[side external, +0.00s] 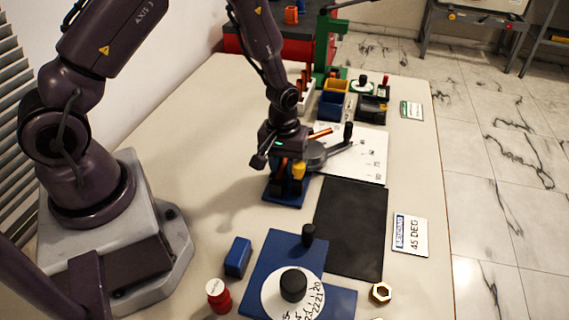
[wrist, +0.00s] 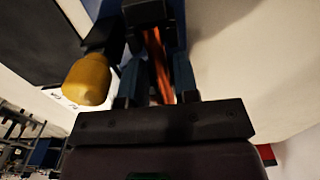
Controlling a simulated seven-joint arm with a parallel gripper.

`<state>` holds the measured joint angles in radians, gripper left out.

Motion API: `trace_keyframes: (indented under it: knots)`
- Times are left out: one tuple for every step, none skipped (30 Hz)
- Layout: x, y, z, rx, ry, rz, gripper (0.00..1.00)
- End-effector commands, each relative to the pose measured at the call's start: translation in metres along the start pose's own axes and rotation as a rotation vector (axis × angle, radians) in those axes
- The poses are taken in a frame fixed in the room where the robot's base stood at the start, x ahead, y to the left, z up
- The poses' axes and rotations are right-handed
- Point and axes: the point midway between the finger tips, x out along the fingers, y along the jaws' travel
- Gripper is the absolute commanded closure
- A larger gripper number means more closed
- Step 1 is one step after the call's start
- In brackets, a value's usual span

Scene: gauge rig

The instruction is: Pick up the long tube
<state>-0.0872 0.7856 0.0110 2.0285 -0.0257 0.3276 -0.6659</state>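A copper-orange tube (wrist: 156,62) stands between the two fingers of my gripper (wrist: 158,70) in the wrist view. A narrow gap shows beside it, so the fingers look open around it. In the side view my gripper (side external: 286,172) is low over a small blue stand (side external: 285,193), and the tube is mostly hidden by the fingers. The lower end of the tube is hidden.
A grey tool with a black knob (side external: 318,153) and another orange rod (side external: 320,133) are close on the right. A black mat (side external: 350,225), a blue plate with a dial (side external: 275,262) and a blue block (side external: 238,257) lie nearer. The table left of the stand is clear.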

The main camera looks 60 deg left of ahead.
Motion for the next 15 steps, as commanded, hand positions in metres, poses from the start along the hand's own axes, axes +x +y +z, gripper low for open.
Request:
trace_keyframes:
  knots:
    - [-0.0002,0.0000,-0.0001,0.000,0.000,0.000,0.72]
    - [-0.0003,0.0000,-0.0001,0.000,0.000,0.000,0.76]
    - [-0.0003,0.0000,-0.0001,0.000,0.000,0.000,0.85]
    - [-0.0004,0.0000,-0.0001,0.000,0.000,0.000,0.92]
    - [-0.0004,0.0000,-0.0001,0.000,0.000,0.000,0.99]
    - [-0.0005,0.0000,-0.0002,0.000,0.000,0.000,1.00]
    - [-0.0005,0.0000,-0.0002,0.000,0.000,0.000,1.00]
    - [-0.0005,0.0000,-0.0002,0.000,0.000,0.000,1.00]
    - [-0.0007,0.0001,-0.0003,0.000,0.001,0.000,1.00]
    - [-0.0007,0.0001,-0.0003,0.000,0.001,0.000,1.00]
    - [-0.0007,0.0001,-0.0003,0.000,0.001,0.000,1.00]
    - [-0.0007,0.0001,-0.0003,0.000,0.001,0.000,1.00]
    - [-0.0007,0.0001,-0.0003,0.000,0.001,0.000,1.00]
    - [-0.0008,0.0001,-0.0003,0.000,0.001,0.000,1.00]
    - [-0.0014,0.0002,-0.0004,0.000,0.001,0.001,1.00]
